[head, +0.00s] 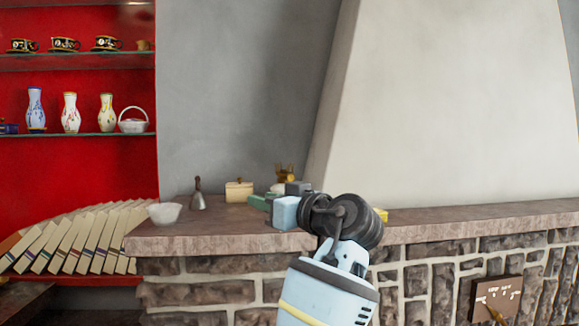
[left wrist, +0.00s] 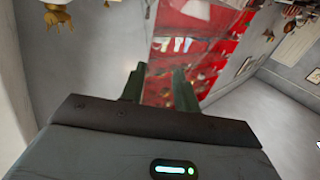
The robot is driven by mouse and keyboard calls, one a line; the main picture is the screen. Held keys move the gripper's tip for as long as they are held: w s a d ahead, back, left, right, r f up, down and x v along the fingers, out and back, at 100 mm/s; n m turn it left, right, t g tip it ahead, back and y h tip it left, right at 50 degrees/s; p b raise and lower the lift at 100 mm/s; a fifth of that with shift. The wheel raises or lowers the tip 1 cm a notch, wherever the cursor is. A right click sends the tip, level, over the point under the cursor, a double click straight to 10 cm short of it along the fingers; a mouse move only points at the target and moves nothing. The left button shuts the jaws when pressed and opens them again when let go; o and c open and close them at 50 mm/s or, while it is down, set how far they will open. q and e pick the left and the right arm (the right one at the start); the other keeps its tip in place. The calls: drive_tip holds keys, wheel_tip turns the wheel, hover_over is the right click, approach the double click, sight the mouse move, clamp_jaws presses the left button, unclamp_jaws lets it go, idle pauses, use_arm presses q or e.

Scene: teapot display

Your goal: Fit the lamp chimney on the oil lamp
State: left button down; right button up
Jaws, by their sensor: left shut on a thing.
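My left gripper (head: 258,202) reaches in over the stone ledge, its green fingers pointing left. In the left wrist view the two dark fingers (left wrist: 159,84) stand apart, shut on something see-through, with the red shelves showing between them. It fits a clear glass lamp chimney, but its outline cannot be made out. A small brass-coloured thing (head: 284,172) stands behind the gripper and is partly hidden; I cannot tell if it is the oil lamp. My right gripper is not in view.
On the ledge (head: 225,240) stand a white bowl (head: 164,213), a hand bell (head: 198,195) and a cream lidded box (head: 239,191). A yellow thing (head: 381,215) lies right of my wrist. Red shelves with vases (head: 70,113) are at left.

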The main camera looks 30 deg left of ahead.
sight(280, 266)
use_arm(q)
wheel_tip(280, 266, down, 14)
drive_tip(key=w+f+m+t+h, duration=0.1)
drive_tip(key=w+m+t+h, duration=0.2)
drive_tip(key=m+t, duration=0.3)
drive_tip(key=s+d+f+m+t+h, duration=0.3)
drive_tip(key=d+f+h, duration=0.1)
drive_tip(key=f, duration=0.3)
drive_tip(key=s+d+f+m+t+h, duration=0.2)
drive_tip(key=s+d+f+t+h, duration=0.2)
drive_tip(key=f, duration=0.2)
drive_tip(key=s+d+f+m+t+h, duration=0.1)
drive_tip(key=s+d+f+m+h, duration=0.3)
drive_tip(key=s, duration=0.6)
drive_tip(key=d+h, duration=0.2)
drive_tip(key=shift+d+f+h, duration=0.25)
drive_tip(key=shift+d+h, duration=0.15)
